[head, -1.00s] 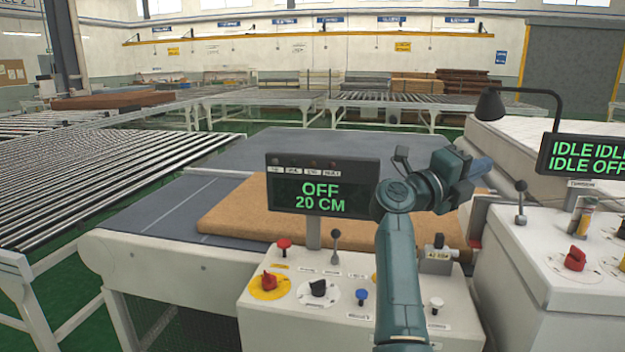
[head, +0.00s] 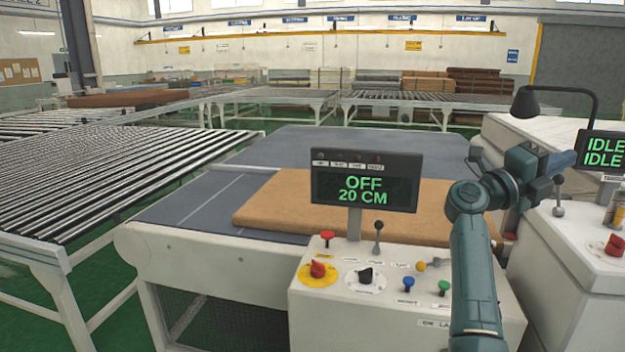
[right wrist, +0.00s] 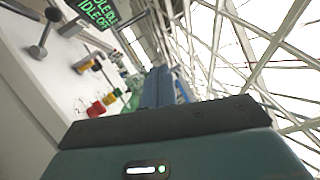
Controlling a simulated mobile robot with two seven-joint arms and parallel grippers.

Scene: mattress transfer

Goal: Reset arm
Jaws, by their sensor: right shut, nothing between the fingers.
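My right arm rises from the bottom right of the head view, in front of the control box, and bends to the right at its wrist. My right gripper (head: 568,160) points right and away; its blue fingers are shut and empty. In the right wrist view the shut fingers (right wrist: 158,88) show together in the middle, with the second console's knobs to their left. The gripper is in the air and no contact with anything shows. My left gripper is in neither view.
A control box (head: 335,325) with knobs, levers and a display (head: 365,181) reading OFF 20 CM stands in front. A brown mattress (head: 300,205) lies on the grey conveyor (head: 195,210) behind it. A second console (head: 570,235) stands right. Roller tables (head: 110,180) fill the left.

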